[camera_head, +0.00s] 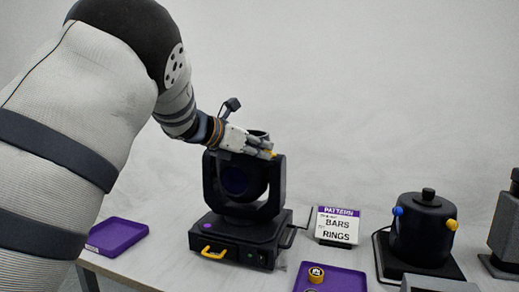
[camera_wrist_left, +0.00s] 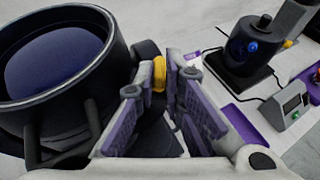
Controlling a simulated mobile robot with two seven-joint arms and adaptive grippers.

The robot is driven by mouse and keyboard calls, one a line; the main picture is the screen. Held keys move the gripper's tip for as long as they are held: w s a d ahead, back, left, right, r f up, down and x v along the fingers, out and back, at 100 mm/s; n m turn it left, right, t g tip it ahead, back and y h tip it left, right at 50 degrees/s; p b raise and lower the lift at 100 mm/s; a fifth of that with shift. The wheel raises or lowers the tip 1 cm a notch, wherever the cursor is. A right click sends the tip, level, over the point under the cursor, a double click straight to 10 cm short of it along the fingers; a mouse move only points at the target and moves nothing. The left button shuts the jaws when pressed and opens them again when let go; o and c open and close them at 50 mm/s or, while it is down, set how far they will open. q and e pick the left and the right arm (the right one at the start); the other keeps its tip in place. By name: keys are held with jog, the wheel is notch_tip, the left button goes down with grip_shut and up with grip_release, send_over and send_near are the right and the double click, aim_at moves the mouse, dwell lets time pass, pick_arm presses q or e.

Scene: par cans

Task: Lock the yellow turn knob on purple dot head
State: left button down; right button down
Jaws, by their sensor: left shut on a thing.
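The purple dot head (camera_head: 240,190) is a black moving-head light on a base with a purple dot (camera_head: 206,226) and a yellow handle (camera_head: 214,252). Its lens drum (camera_wrist_left: 60,60) fills the left of the wrist view. My left gripper (camera_head: 268,152) is at the top of the head's right yoke arm. Its purple-padded fingers (camera_wrist_left: 161,95) are shut on the yellow turn knob (camera_wrist_left: 158,72), which shows between the fingertips and is partly covered by them. In the head view only a bit of yellow (camera_head: 272,154) shows by the fingers. My right gripper is not in view.
A sign (camera_head: 338,226) reading PATTERN, BARS, RINGS stands right of the head. A black fixture (camera_head: 422,232) with a blue and a yellow knob stands farther right. A purple tray (camera_head: 330,280) with a yellow-rimmed round piece (camera_head: 316,274) is in front; another purple tray (camera_head: 117,236) lies left.

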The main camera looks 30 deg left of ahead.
aim_at(268, 151)
pick_arm(q)
jog(key=n+y, duration=0.3)
jog(key=d+n+y, duration=0.1)
jog(key=n+y, duration=0.2)
jog(key=y, duration=0.1)
jog(key=shift+d+r, duration=0.1)
jog(key=shift+d, duration=0.05)
jog(key=n+g+y, duration=0.2)
jog(key=n+y, duration=0.2)
jog(key=y, duration=0.1)
jog(key=shift+w+d+n+g, duration=0.3)
jog(key=shift+d+g, duration=0.1)
jog(key=n+g+y+b, duration=0.1)
jog(key=n+g, duration=0.1)
jog(key=n+g+y+b, duration=0.1)
jog(key=n, duration=0.1)
jog(key=w+n+g+y+b, duration=0.1)
jog(key=n+g+y, duration=0.1)
jog(key=shift+d+f+g, duration=0.2)
jog(key=shift+d+g, duration=0.1)
jog(key=shift+d, duration=0.05)
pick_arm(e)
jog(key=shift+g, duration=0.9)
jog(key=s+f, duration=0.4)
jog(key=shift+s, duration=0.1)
